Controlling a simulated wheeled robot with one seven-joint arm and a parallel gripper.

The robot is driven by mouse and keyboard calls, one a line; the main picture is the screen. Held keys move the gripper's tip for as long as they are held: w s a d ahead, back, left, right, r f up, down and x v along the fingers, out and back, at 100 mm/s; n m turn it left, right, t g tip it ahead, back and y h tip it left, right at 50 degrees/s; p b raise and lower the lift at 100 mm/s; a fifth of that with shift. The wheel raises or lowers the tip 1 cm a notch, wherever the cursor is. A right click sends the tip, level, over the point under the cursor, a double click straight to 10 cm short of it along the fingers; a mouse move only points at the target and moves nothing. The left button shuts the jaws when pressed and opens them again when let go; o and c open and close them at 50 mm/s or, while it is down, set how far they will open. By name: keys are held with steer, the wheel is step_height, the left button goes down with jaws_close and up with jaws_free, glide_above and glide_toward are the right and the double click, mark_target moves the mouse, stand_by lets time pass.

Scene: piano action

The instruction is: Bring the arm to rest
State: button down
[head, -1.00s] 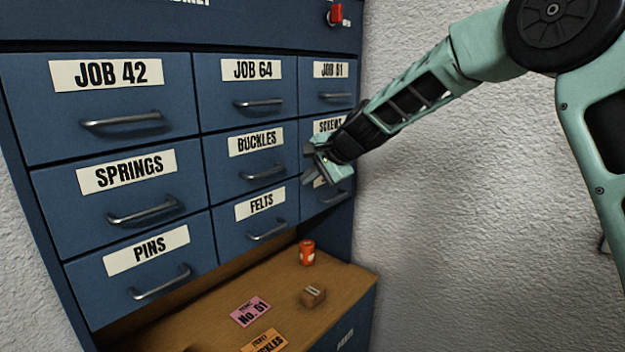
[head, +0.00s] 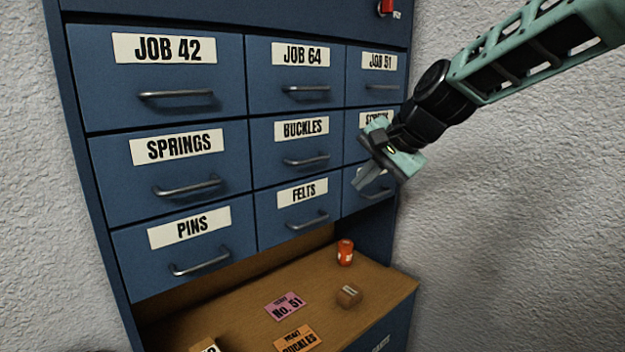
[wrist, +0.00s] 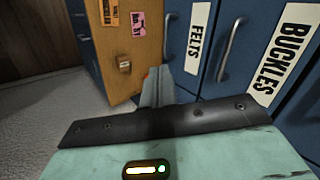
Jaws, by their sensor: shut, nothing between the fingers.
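My gripper (head: 372,180) is shut and empty in the head view. It hangs in front of the right column of drawers, partly covering the drawer labelled SCREWS (head: 368,122) and the one below it. My arm reaches in from the upper right. In the wrist view my shut fingers (wrist: 158,85) point toward the wooden shelf, with the FELTS drawer (wrist: 190,75) and BUCKLES drawer (wrist: 240,85) to the right. I cannot tell from the views how far the fingertips are from the drawer fronts.
The blue cabinet (head: 75,100) has several shut drawers with bar handles. On its wooden shelf (head: 240,290) are an orange jar (head: 345,252), a small brown box (head: 348,297), a pink ticket (head: 286,306) and an orange ticket (head: 298,340). Open room lies right of the cabinet, before the white wall (head: 510,220).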

steer(key=s+a+f+n+g+h+b, duration=0.1)
steer(key=s+a+f+n+g, duration=0.15)
steer(key=s+f, duration=0.4)
steer(key=s+a+f+n+g+h+b, duration=0.1)
steer(key=s+a+f+n, duration=0.25)
steer(key=s, duration=0.65)
steer(key=s+d+f+n+g+h+b, duration=0.1)
steer(key=s+d+f+n, duration=0.2)
steer(key=s, duration=0.6)
steer(key=s+d+f+n+g+h+b, duration=0.1)
steer(key=s+d+f+n+h, duration=0.1)
steer(key=s+f+n, duration=0.4)
steer(key=s+d+f, duration=0.1)
steer(key=s, duration=0.2)
steer(key=shift+f, duration=0.15)
